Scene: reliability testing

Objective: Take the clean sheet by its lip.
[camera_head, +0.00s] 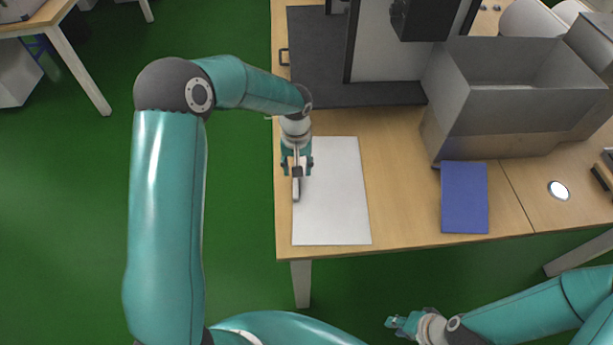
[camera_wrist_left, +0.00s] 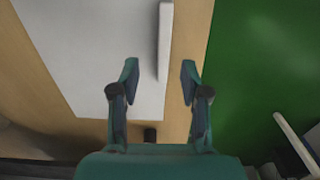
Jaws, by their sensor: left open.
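The clean sheet (camera_head: 335,205) is a flat white panel on the wooden table, near its left edge. Its lip is a narrow pale raised strip along the left side; it shows in the left wrist view (camera_wrist_left: 165,40) beside the sheet (camera_wrist_left: 95,45). My left gripper (camera_head: 297,176) is over the sheet's left side, at the lip. In the left wrist view its open fingers (camera_wrist_left: 160,70) stand on either side of the lip's near end, with no visible contact. I cannot tell the height gap. My right gripper (camera_head: 391,322) is off the table's front, away from the sheet; its jaws are too small to read.
A blue panel (camera_head: 464,200) lies to the right on the table (camera_head: 405,160). A large grey open box (camera_head: 480,120) stands behind it. A dark machine base (camera_head: 312,60) is at the back. Bare table lies between the sheet and the blue panel. Green floor is at the left.

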